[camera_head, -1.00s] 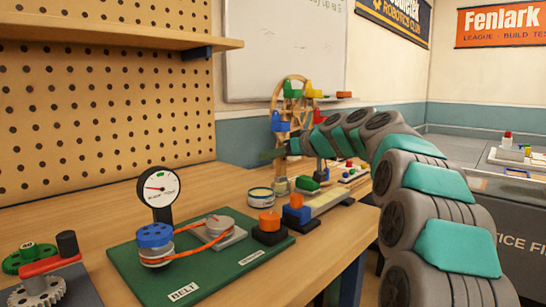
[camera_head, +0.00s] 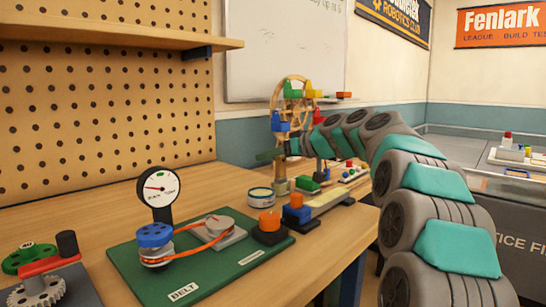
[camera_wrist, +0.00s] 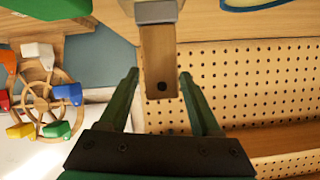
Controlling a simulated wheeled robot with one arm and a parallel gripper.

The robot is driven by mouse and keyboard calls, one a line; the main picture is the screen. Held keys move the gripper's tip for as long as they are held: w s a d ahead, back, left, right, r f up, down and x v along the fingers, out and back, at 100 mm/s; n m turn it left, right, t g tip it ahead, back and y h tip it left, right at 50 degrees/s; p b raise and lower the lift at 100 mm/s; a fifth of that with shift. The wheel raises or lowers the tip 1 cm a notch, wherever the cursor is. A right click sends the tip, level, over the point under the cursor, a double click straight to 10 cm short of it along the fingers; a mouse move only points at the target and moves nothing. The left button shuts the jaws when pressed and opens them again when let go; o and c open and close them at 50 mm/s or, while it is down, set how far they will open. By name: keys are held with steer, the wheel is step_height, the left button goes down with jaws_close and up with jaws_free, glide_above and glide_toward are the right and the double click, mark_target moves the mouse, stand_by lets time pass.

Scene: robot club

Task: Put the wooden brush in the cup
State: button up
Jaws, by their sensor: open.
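The wooden brush (camera_wrist: 160,60) shows in the wrist view as a flat wooden handle with a dark hole near its end and a grey metal band at the top edge. In the head view the brush (camera_head: 281,186) appears to stand upright at the far part of the bench. My gripper (camera_wrist: 159,75) is open, with one green finger on each side of the handle's end and gaps between. In the head view my gripper (camera_head: 269,155) is small and partly hidden. A round blue-banded container (camera_head: 261,197), likely the cup, stands just left of the brush; its blue rim (camera_wrist: 258,5) shows in the wrist view.
A small wooden wheel with coloured buckets (camera_head: 292,92) stands behind my gripper; it also shows in the wrist view (camera_wrist: 48,98). A green belt board (camera_head: 215,275) with a dial and pulleys lies nearer. Coloured blocks stand right of the container. The bench's left rear is clear.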

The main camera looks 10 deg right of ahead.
steer(key=b+v, duration=0.2)
steer(key=v, duration=1)
